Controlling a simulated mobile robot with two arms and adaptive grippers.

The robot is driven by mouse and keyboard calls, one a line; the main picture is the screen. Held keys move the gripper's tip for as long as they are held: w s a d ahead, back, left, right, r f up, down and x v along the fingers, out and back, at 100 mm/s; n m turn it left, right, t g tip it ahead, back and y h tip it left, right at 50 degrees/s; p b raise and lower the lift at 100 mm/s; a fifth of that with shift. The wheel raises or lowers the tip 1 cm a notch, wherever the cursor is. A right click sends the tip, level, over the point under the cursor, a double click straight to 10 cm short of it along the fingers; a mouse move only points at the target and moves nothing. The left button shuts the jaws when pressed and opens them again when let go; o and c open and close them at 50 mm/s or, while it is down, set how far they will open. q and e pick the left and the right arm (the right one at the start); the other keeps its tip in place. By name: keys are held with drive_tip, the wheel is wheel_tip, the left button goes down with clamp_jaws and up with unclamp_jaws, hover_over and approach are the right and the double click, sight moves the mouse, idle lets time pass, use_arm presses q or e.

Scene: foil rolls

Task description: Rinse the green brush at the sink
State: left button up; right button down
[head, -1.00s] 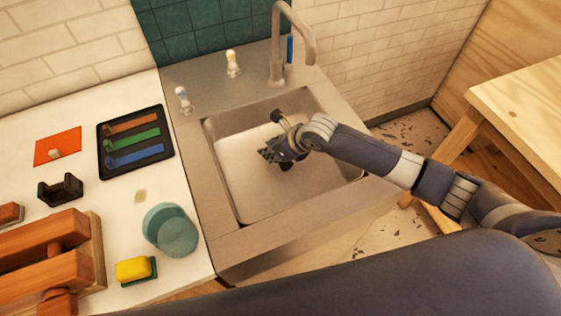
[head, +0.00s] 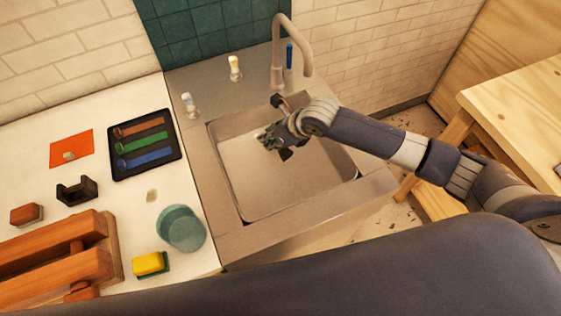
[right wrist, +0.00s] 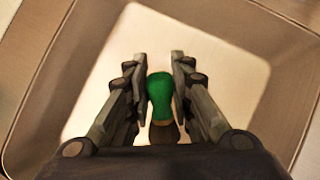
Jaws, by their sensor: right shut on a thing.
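My right gripper (head: 268,141) is over the sink basin (head: 243,200), towards its back, below and in front of the tap (head: 277,55). In the right wrist view the same gripper (right wrist: 159,68) is shut on the green brush (right wrist: 160,88). The rest of the brush is hidden by the gripper. In the head view the brush cannot be made out clearly. I cannot tell whether water runs from the tap. My left gripper is not in view.
Left of the sink, the white counter holds a black tray (head: 174,172) with orange, green and blue strips, a teal cup (head: 181,229), a yellow sponge (head: 148,263) and a wooden rack (head: 50,255). A wooden table (head: 520,110) is at right.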

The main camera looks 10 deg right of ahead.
drive_tip(key=shift+r+p, duration=2.7)
drive_tip(key=shift+r, duration=0.8)
wheel_tip(320, 180, up, 2)
drive_tip(key=shift+p, duration=0.9)
drive_tip(key=shift+r, duration=1.05)
drive_tip(key=shift+f, duration=0.1)
drive_tip(key=shift+f, duration=0.5)
wheel_tip(320, 180, down, 7)
drive_tip(key=b, duration=0.5)
drive_tip(key=shift+r, duration=0.1)
